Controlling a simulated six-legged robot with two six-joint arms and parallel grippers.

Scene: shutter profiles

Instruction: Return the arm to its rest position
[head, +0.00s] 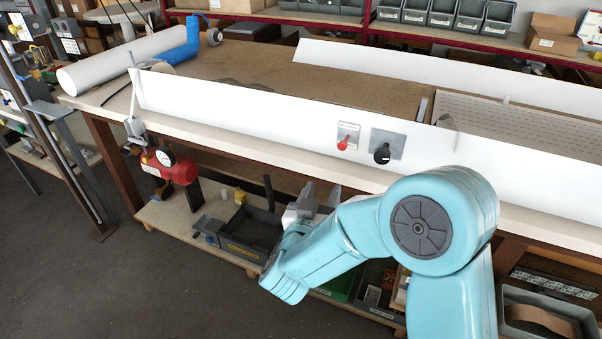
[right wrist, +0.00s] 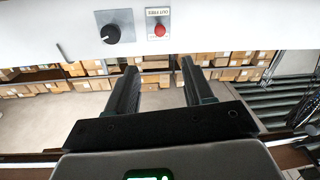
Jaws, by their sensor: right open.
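My right arm, light blue, comes in from the lower right in the head view. Its gripper (head: 318,200) is in front of the bench, below the long white panel, partly hidden by my own wrist. In the right wrist view the gripper (right wrist: 158,72) has its two dark fingers apart with nothing between them. A black rotary knob (head: 382,153) and a red knob (head: 343,143) sit on plates on the white panel. Both knobs also show in the right wrist view, beyond the fingertips and apart from them. My left gripper is not in view.
The bench's front edge (head: 240,142) runs close behind my right gripper. Below it, a lower shelf (head: 172,213) holds a dark tray (head: 250,235) and a red tank with a gauge (head: 178,167). Open floor (head: 110,285) lies to the front left.

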